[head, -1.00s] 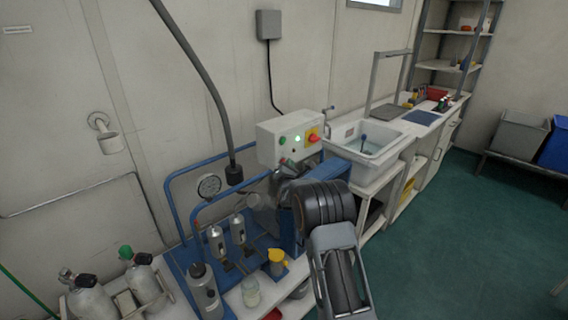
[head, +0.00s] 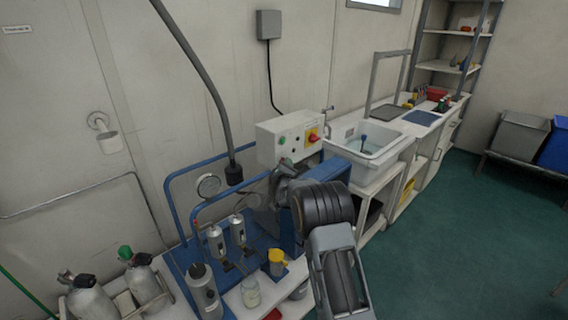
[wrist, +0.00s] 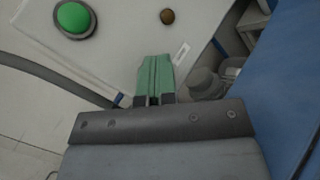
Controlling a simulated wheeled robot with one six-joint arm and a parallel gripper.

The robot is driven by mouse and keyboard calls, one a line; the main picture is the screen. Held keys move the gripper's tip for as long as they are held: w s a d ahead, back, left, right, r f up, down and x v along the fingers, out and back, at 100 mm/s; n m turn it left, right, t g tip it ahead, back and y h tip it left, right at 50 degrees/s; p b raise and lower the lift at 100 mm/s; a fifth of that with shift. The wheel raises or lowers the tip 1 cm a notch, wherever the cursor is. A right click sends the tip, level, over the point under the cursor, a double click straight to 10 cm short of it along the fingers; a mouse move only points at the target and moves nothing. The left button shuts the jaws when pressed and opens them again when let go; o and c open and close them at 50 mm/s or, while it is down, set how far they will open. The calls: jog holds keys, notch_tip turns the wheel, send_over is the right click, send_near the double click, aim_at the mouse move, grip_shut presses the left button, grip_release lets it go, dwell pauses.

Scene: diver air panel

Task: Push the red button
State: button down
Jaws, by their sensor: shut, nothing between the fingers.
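The white control box (head: 290,137) is on the blue frame in the head view. Its face carries a green button (head: 282,140), a small dark lamp (head: 295,138) and a red knob on a yellow plate (head: 313,135). The wrist view shows the green button (wrist: 75,18) at upper left and the small brownish lamp (wrist: 167,16) at top. My gripper (wrist: 155,62) is shut and empty, its green fingers close against the panel's lower part. I cannot tell whether they touch. No separate red button shows now; the fingers or arm may hide it.
A gauge (head: 208,185), metal cylinders (head: 238,230) and a yellow-topped container (head: 277,262) stand below left of the box. A white sink (head: 368,145) is to the right. A dark hose (head: 205,80) hangs at left. The green floor is open at right.

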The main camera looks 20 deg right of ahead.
jog(key=shift+s, duration=0.15)
jog(key=shift+s+d+b, duration=0.3)
jog(key=shift+s, duration=0.4)
jog(key=shift+s+d+b, duration=0.25)
jog(key=shift+s+d, duration=0.1)
jog(key=shift+s, duration=0.4)
jog(key=shift+s+d+b, duration=0.25)
jog(key=shift+s+d, duration=0.1)
jog(key=shift+s, duration=0.35)
jog(key=shift+s+d+b, duration=0.25)
jog(key=shift+s+d, duration=0.1)
jog(key=shift+s, duration=0.4)
jog(key=s+a+r+m+g+y+p, duration=0.1)
jog(key=s+a+r+m+g+y, duration=0.15)
jog(key=s+a+m, duration=0.3)
jog(key=s+a+r+m+g+y+p, duration=0.1)
jog(key=s+a+r+m+g+y, duration=0.15)
jog(key=s+a+m, duration=0.35)
jog(key=s+a+f+m+g+y, duration=0.1)
jog(key=s+m+g, duration=0.3)
jog(key=s, duration=0.9)
jog(key=s+a+f+m+g+y, duration=0.1)
jog(key=s+a+f+m+g, duration=0.1)
jog(key=s+m+g, duration=0.3)
jog(key=s+m, duration=0.4)
jog(key=s, duration=0.4)
jog(key=shift+s+a+f+g+p, duration=0.2)
jog(key=shift+f+g+p, duration=0.1)
jog(key=shift+p, duration=0.1)
